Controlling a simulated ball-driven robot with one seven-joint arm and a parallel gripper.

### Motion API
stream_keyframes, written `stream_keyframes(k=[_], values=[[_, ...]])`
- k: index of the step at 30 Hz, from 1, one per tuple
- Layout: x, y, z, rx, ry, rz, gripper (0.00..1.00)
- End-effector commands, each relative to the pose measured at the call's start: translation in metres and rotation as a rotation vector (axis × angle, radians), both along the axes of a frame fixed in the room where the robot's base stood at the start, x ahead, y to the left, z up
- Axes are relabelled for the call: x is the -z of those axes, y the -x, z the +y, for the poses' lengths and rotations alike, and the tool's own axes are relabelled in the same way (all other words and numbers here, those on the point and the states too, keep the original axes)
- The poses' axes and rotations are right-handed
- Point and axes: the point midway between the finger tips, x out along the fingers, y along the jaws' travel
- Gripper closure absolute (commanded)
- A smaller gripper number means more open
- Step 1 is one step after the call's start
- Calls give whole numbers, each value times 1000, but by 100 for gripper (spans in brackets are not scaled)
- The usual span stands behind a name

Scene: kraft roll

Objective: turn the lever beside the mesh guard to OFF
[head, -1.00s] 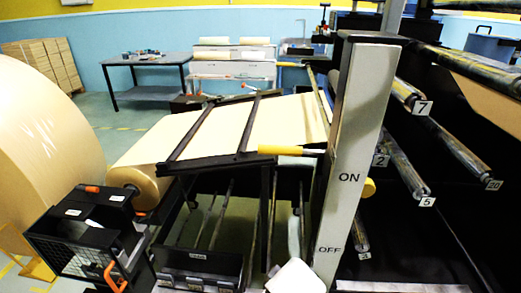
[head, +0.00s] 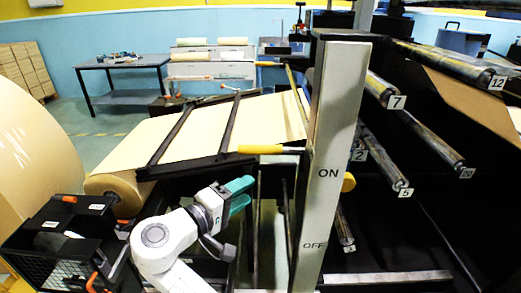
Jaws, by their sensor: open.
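A lever with a yellow handle (head: 262,149) sticks out level to the left of a pale post (head: 327,205). The post is marked ON, with OFF below, and the handle is slightly above the ON mark. A black box with a mesh guard (head: 28,268) stands at lower left; an orange handle (head: 92,283) shows at its front, partly cut off below. My gripper (head: 246,193), with teal fingers, is open and empty, below the yellow handle and left of the post, apart from both in the picture.
A large kraft roll (head: 30,165) stands at left. A paper web (head: 205,135) runs under black bars towards the post. A table (head: 130,62) stands at the back.

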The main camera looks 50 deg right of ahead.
Motion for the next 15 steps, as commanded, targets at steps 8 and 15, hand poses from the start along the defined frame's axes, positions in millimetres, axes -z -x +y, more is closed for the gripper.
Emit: stream_keyframes(k=[8, 15], values=[[-60, -19, 29, 87, 231, 22, 50], [-67, -16, 7, 95, 241, 23, 50]])
